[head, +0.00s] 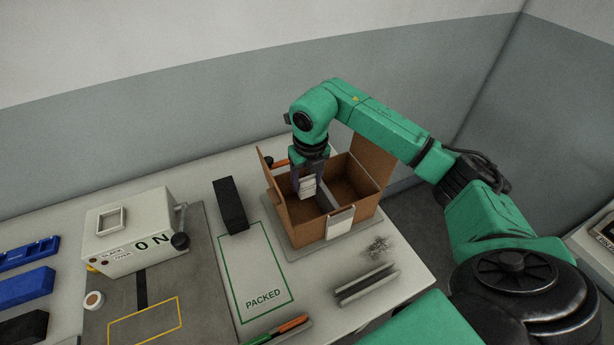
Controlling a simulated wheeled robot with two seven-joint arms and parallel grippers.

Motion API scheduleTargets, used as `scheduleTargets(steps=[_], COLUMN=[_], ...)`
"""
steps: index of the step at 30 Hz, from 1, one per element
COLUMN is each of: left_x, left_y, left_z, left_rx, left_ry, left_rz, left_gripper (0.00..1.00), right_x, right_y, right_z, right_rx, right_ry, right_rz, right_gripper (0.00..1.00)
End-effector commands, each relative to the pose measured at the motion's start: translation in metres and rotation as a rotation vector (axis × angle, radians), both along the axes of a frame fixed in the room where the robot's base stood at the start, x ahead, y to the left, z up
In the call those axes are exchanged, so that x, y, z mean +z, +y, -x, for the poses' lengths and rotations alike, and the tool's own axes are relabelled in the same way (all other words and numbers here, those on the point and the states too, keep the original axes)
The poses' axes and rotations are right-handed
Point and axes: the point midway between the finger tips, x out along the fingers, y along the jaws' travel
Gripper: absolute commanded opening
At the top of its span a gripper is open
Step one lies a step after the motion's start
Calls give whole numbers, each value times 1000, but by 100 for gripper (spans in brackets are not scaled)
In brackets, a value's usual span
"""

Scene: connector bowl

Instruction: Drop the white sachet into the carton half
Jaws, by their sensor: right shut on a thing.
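An open cardboard carton (294,211) stands on a thin grey plate at the right end of the table, with flaps raised. A grey strip (326,196) inside seems to part it into two halves. My right gripper (305,180) points down over the carton's left half. It is shut on the white sachet (308,187), which hangs at about rim height; I cannot tell how far inside it is. The gripper hides part of the carton's interior and back left. My left gripper is not in view.
A white label (340,223) shows on the carton's front. A grey rail (366,285) lies in front. A white switch box (132,231) and blue trays (26,289) are farther left.

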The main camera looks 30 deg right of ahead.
Motion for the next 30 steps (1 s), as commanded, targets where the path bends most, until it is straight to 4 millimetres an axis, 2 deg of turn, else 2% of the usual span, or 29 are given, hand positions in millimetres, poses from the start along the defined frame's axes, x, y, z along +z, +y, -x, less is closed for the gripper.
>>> scheduleTargets(steps=[3, 4, 6, 7, 12, 16, 20, 23, 28, 30], left_x=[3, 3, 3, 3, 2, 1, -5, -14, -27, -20], left_y=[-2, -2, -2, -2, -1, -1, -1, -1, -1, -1], left_z=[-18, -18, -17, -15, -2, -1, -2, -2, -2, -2], left_rx=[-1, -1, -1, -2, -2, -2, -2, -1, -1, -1], left_ry=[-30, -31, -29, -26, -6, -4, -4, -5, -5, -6], left_rz=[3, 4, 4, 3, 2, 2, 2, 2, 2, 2], left_gripper=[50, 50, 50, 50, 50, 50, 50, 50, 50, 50], right_x=[1, 1, 2, 2, 2, 2, 15, 38, 90, 115], right_y=[0, 0, 0, 0, 0, 0, 0, 0, 1, 0], right_z=[0, 0, 0, 0, 0, 0, 0, 2, 9, 12], right_rx=[0, 0, 0, 0, 0, -1, -2, 0, 0, 0], right_ry=[-1, -1, -1, -1, -1, -1, -6, -10, -10, -9], right_rz=[0, 0, 0, 0, 0, 0, 0, 0, -1, 1], right_gripper=[7, 65, 92, 96, 96, 96, 96, 96, 96, 96])
